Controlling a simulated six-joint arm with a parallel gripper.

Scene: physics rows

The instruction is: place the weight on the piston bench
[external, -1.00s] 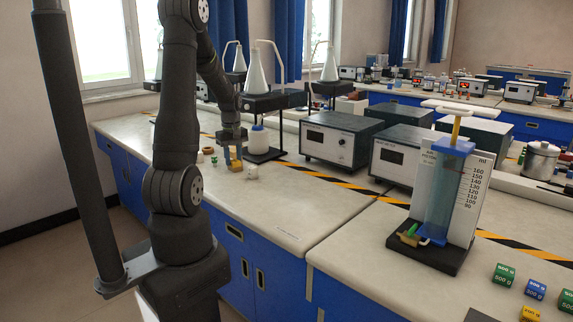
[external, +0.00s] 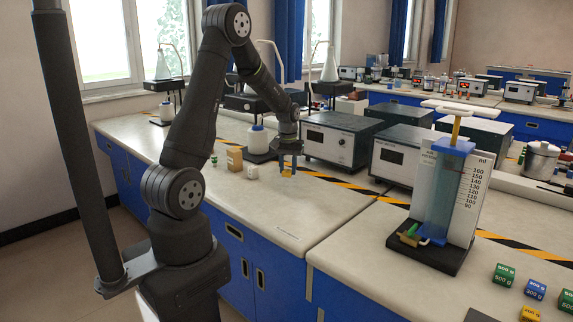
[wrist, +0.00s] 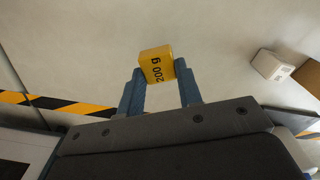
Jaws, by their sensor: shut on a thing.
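My gripper (external: 288,163) is shut on a yellow weight (wrist: 157,65) marked 200 g, which shows between the two blue fingertips in the wrist view. In the external view it is a small yellow patch below the fingers, mostly hidden, over the bench left of the instrument boxes. The piston bench (external: 427,250) stands at the right, apart from my gripper. It has a dark base, a blue-tinted cylinder (external: 442,195), a scale in ml, a yellow rod and a white top plate (external: 470,110). The top plate looks bare.
A tan block (external: 234,159) and a white cube (external: 252,172) stand left of my gripper. Grey instrument boxes (external: 340,140) stand between it and the piston bench. Several marked weights, including a green one (external: 503,275), lie at front right.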

